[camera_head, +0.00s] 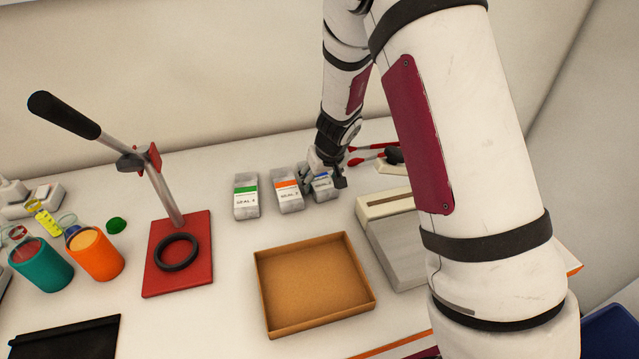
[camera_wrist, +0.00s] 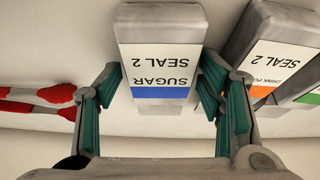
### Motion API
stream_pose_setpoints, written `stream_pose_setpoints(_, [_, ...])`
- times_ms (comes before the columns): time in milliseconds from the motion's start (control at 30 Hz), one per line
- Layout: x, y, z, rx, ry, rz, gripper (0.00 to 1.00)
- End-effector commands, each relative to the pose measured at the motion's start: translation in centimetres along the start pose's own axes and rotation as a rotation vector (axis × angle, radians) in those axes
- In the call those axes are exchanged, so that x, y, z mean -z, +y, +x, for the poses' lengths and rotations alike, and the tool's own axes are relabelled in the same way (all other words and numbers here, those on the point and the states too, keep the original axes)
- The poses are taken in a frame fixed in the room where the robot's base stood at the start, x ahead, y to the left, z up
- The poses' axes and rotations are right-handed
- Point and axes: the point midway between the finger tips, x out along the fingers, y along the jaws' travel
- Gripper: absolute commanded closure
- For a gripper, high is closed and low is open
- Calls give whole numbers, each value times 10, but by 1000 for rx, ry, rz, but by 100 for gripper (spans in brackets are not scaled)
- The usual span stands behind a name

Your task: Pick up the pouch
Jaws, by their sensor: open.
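Three grey pouches stand in a row at the back of the table. The one with a blue band (camera_head: 322,194) is partly hidden by my gripper (camera_head: 324,178) in the head view. In the wrist view this blue-banded pouch (camera_wrist: 160,55) reads "SUGAR SEAL 2" upside down. It lies between the two green-padded fingers of my gripper (camera_wrist: 163,85), which are open, with one finger to each side. I cannot tell whether either pad touches it. The orange-banded pouch (camera_head: 287,188) is beside it, and the green-banded pouch (camera_head: 246,196) is farther left.
An open brown tray (camera_head: 262,294) is in front of the pouches. A grey and cream device (camera_head: 395,245) stands to its right. A red press stand (camera_head: 160,278) is at left, with orange (camera_head: 94,256) and teal (camera_head: 42,266) cups beyond. Red-handled tools (camera_head: 365,158) lie behind the gripper.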

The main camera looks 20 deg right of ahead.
Motion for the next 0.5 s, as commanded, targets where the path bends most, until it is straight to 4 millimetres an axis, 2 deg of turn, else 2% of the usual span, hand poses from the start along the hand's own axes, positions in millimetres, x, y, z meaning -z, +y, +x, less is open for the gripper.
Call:
stream_pose_setpoints(467, [0,0,1,0,1,1,38])
stream_pose_setpoints(500, [0,0,1,0,1,1,41])
